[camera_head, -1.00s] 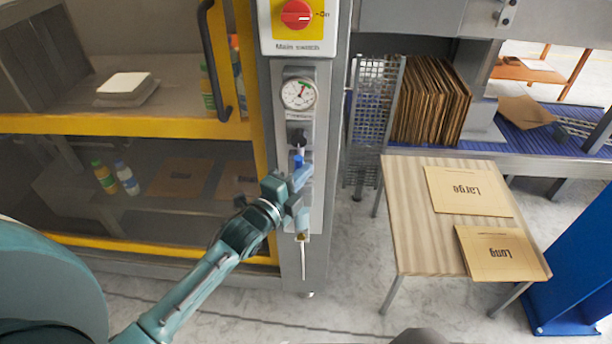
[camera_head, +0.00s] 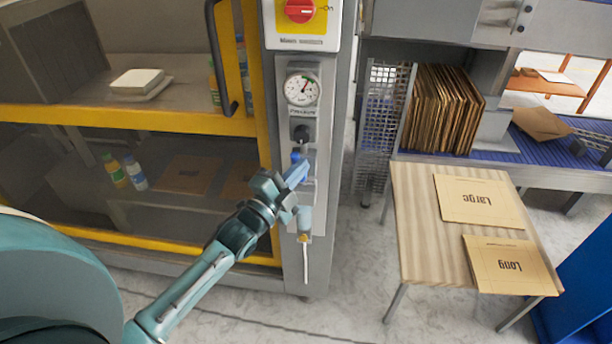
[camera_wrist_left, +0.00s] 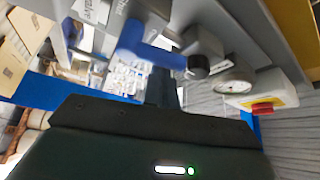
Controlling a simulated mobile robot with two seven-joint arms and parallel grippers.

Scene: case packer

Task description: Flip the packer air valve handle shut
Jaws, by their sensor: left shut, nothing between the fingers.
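The packer air valve sits low on the grey panel, with a blue handle (camera_head: 297,172) above a brass fitting and pale tube (camera_head: 304,240). In the head view the handle slants beside my left gripper (camera_head: 292,194), which is shut and holds nothing. The gripper covers part of the valve, so whether they touch is unclear. In the left wrist view the blue handle (camera_wrist_left: 150,50) is a bent lever just beyond my dark gripper (camera_wrist_left: 163,92). My right gripper is out of view.
Above the valve are a black knob (camera_head: 301,134), a pressure gauge (camera_head: 302,89) and a red main switch (camera_head: 299,10). A yellow-framed door with a black handle (camera_head: 222,60) stands left. A wooden table (camera_head: 420,230) with cartons stands right. Floor between is clear.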

